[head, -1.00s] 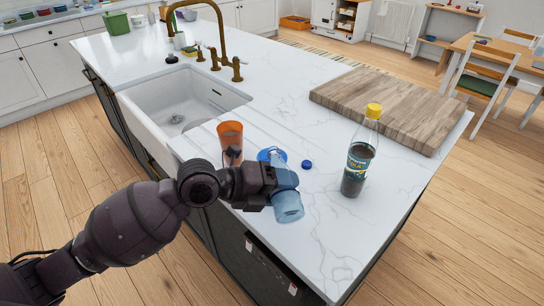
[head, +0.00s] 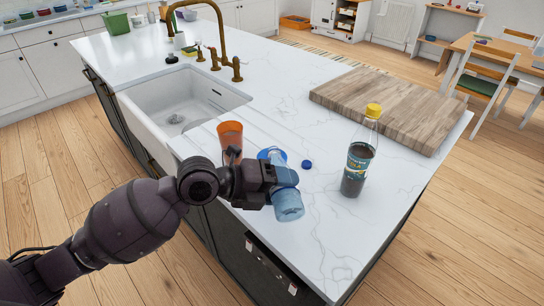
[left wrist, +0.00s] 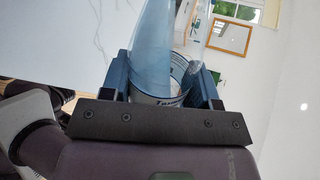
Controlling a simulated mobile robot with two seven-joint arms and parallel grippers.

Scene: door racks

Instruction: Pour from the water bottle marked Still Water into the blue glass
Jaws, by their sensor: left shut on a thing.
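My left gripper (head: 278,178) is shut on a translucent pale-blue water bottle (head: 289,206). The bottle is tilted, with its base toward the front. Its neck and mouth are hidden behind the gripper in the head view. The blue glass (head: 270,153) is just behind the gripper on the counter, partly covered by it. In the left wrist view the bottle (left wrist: 152,45) is between the fingers (left wrist: 165,82), with part of a label with dark letters showing. I cannot tell whether water is flowing. My right gripper is not in view.
An orange cup (head: 230,134) stands left of the blue glass, and a blue cap (head: 307,164) lies to its right. A dark-drink bottle with a yellow cap (head: 361,160) stands further right. A wooden board (head: 390,105) lies behind; the sink (head: 180,103) is left.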

